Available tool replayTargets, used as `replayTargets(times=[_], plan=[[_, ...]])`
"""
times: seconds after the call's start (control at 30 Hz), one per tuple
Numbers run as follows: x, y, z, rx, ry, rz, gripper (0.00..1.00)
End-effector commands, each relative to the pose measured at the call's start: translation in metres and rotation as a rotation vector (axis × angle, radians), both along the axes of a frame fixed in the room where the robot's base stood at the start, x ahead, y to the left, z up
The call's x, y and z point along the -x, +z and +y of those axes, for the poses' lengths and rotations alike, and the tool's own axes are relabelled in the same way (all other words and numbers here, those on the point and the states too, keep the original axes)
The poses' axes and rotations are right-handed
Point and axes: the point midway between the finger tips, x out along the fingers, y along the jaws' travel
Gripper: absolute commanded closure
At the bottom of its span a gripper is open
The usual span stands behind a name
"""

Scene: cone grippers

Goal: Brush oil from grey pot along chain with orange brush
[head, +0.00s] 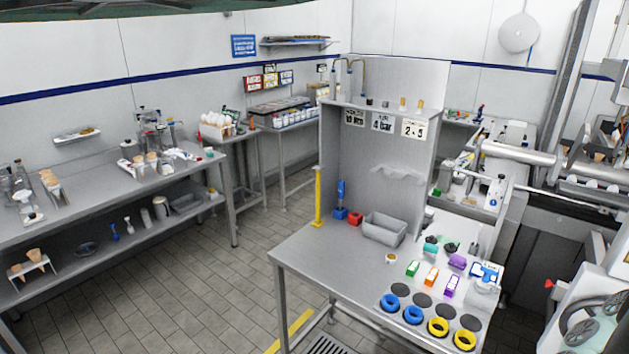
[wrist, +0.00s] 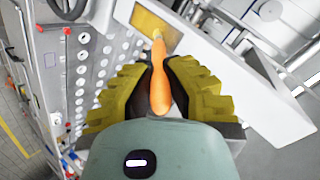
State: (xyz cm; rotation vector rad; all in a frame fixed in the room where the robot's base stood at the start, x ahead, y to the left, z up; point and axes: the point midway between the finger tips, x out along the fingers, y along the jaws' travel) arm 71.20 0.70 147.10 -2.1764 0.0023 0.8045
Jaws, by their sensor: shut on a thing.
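In the wrist view my gripper (wrist: 159,80) has dark, yellow-ribbed fingers. They are shut on the orange brush (wrist: 161,88), with its rounded orange handle between them. The handle's thin far end points up the picture, in front of a yellow panel in a pale frame. The brush's bristles cannot be made out. I cannot pick out the grey pot or the chain with certainty in either view. I cannot make out my gripper or the brush in the head view.
The wrist view shows a grey plate with rows of pale round spots (wrist: 105,60) at left and a white machine casing (wrist: 225,65) at right. In the head view a steel table (head: 325,260) holds a grey bin (head: 385,229) and blue rings (head: 413,314). Open floor (head: 200,290) lies left.

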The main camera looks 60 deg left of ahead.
Motion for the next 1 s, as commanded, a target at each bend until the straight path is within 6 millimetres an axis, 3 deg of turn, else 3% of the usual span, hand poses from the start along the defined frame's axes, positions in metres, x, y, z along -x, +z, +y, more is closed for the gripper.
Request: replayTargets(times=[0.53, 1.0], plan=[[-0.001, 0.033, 0.0, 0.001, 0.0, 0.001, 1.0], [0.0, 0.001, 0.0, 0.0, 0.0, 0.0, 1.0]])
